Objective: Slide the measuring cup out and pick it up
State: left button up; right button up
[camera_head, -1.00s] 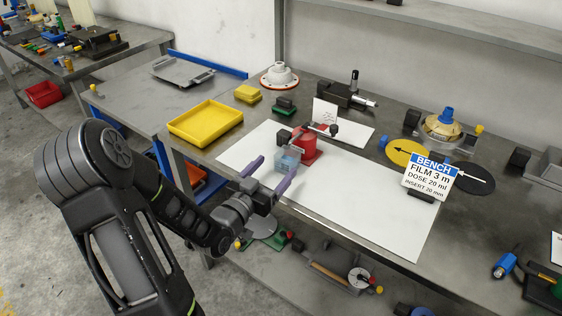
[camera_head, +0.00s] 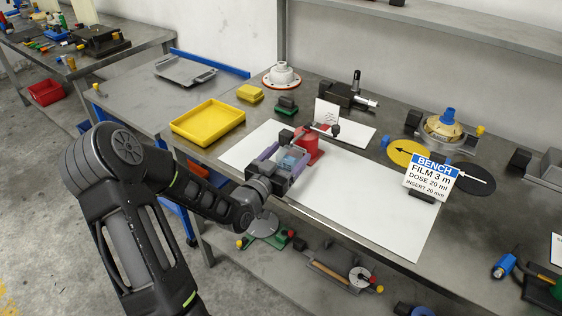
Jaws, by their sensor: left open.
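The measuring cup (camera_head: 289,161) is a small clear bluish cup on the white mat (camera_head: 345,203), close in front of a red stand (camera_head: 309,145) with a dark clamp-like bar on top. My left gripper (camera_head: 285,155) is open, with its purple fingers reaching toward the stand on either side of the cup. The gripper body hides part of the cup, and I cannot tell whether the fingers touch it. My right gripper is not in view.
A yellow tray (camera_head: 207,122) lies left of the mat. A white card (camera_head: 326,113) stands behind the red stand. A bench sign (camera_head: 431,178) stands on the right beside yellow and black discs. The mat's front right part is clear.

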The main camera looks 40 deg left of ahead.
pick_arm(q)
jog(key=shift+w, duration=0.45)
jog(key=c, duration=1.4)
jog(key=shift+c, duration=0.2)
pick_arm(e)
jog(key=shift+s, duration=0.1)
